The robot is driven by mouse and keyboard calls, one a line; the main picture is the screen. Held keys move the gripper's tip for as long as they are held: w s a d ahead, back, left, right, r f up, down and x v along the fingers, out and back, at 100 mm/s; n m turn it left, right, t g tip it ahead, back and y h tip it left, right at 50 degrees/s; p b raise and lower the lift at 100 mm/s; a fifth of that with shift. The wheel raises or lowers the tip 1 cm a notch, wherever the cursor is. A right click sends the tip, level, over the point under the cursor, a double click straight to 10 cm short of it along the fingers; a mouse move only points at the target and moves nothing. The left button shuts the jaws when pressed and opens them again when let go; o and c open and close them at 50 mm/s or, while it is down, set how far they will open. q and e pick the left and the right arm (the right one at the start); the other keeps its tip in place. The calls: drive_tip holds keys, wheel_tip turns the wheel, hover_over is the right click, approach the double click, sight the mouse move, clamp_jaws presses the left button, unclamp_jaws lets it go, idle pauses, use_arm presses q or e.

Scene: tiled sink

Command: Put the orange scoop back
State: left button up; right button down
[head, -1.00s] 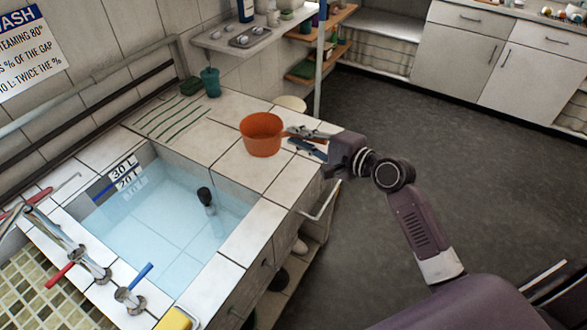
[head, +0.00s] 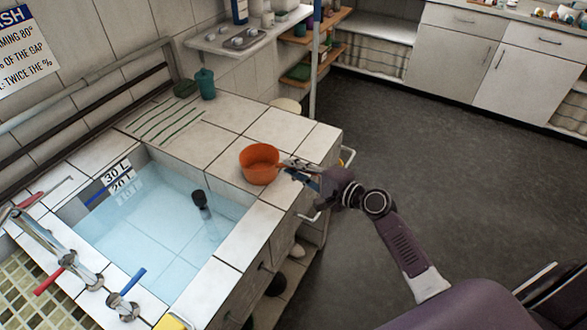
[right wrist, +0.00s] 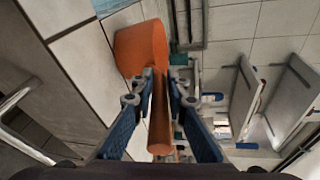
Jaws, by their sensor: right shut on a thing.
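The orange scoop (head: 259,165) is at the right end of the tiled sink top, beside the water-filled basin (head: 155,215). Its bowl opens upward. My right gripper (head: 291,168) reaches in from the right and is shut on the scoop's handle. In the right wrist view the orange scoop (right wrist: 142,48) has its long handle running between the two blue-padded fingers of the gripper (right wrist: 160,88). I cannot tell whether the scoop's base touches the tiles. My left gripper is out of view.
A teal cup (head: 206,83) stands at the back of the tiled top by the grooved drainer (head: 163,122). A dark upright plug pipe (head: 201,200) rises in the water. A towel rail (head: 347,157) is at the top's right edge. Tiles behind the scoop are clear.

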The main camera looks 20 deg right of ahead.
drive_tip(key=shift+f, duration=0.1)
drive_tip(key=c, duration=1.9)
unclamp_jaws()
drive_tip(key=shift+s, duration=0.1)
drive_tip(key=b+v, duration=0.2)
drive_tip(key=v, duration=1)
drive_tip(key=shift+r, duration=0.25)
